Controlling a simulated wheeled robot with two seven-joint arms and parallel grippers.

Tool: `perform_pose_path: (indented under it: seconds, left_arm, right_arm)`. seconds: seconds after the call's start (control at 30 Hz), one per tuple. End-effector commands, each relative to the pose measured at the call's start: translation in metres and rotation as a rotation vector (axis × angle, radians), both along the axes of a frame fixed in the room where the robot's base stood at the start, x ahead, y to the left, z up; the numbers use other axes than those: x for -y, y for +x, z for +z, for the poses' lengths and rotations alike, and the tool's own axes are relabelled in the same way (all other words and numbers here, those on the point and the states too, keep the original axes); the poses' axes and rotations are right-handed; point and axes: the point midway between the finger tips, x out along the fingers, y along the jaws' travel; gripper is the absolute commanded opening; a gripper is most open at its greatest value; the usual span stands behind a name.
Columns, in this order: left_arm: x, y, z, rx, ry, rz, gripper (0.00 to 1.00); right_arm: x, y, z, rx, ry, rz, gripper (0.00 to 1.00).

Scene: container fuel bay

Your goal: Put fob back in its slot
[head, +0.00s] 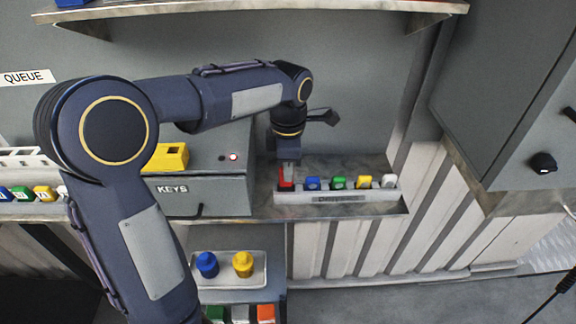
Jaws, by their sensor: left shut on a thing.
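The red fob (286,181) is at the left end of the slotted fob rack (335,198) on the shelf. My left gripper (287,172) is shut on the red fob from above. The fob's lower part sits at the leftmost slot, but I cannot tell how deep it is in it. Blue (313,183), green (339,183), yellow (365,182) and white (389,181) fobs stand in the rack to the right of it. My right gripper is not in view.
A grey box labelled KEYS (172,188) with a yellow block (170,157) on top stands left of the rack. A lower tray (230,280) holds a blue and a yellow knobbed piece. A grey cabinet (500,110) stands at the right.

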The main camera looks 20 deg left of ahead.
Motion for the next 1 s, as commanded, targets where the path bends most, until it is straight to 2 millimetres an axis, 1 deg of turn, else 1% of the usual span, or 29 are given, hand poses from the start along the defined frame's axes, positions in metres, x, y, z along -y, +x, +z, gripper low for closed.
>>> perform_pose_path:
  seconds: [0.2,0.63,1.0]
  left_arm:
    - [0.000,0.000,-0.010,-0.001,0.000,-0.001,0.00]
    - [0.000,0.000,-0.012,-0.001,0.000,-0.001,0.00]
    - [0.000,0.000,-0.025,0.000,0.000,-0.001,0.00]
  right_arm:
    - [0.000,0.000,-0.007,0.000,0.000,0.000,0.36]
    - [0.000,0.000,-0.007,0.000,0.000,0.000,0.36]
    - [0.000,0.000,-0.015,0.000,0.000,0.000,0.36]
